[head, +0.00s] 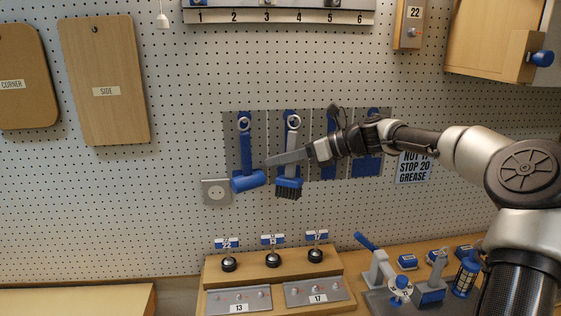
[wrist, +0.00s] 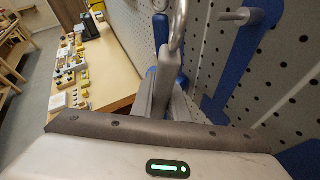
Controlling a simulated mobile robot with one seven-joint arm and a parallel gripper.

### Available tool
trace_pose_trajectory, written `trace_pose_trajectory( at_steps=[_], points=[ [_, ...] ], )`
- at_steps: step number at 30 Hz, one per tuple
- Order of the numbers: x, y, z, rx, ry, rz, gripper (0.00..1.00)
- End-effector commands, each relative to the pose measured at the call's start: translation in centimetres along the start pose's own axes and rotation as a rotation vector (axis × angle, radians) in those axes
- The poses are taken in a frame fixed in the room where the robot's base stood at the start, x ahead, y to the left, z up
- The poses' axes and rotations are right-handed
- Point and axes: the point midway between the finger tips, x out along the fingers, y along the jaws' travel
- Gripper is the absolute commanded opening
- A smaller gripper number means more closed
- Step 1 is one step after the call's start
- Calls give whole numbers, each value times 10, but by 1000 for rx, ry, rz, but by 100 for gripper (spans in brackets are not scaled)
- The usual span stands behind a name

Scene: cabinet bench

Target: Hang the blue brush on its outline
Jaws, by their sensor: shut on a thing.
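The brush (head: 288,184) has a blue head with dark bristles, a pale handle and a metal ring at its top. It is upright in front of the grey outline panel (head: 262,128). My gripper (head: 287,157) reaches in from the right and is shut on the brush handle. In the wrist view the metal ring (wrist: 178,27) stands left of a bare peg (wrist: 232,16) on the board, apart from it. A blue outline (wrist: 243,55) shows on the board behind that peg. In the head view the brush hides most of the outline behind it.
A blue mallet (head: 248,180) hangs close to the left of the brush. More blue outlines (head: 367,166) lie behind my arm. A wooden block with knobs (head: 273,270) stands below on the bench. A grey square plate (head: 216,192) is at the lower left.

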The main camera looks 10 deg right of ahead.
Motion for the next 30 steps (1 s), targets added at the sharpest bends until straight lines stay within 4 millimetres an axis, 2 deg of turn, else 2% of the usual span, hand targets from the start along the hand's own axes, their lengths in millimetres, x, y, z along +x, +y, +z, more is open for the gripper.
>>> trace_pose_trajectory(
  at_steps=[15, 30],
  points=[
    [14, -27, 8, -1, -1, 2, 0],
    [20, -38, 8, 0, 0, 0, 0]
  ],
)
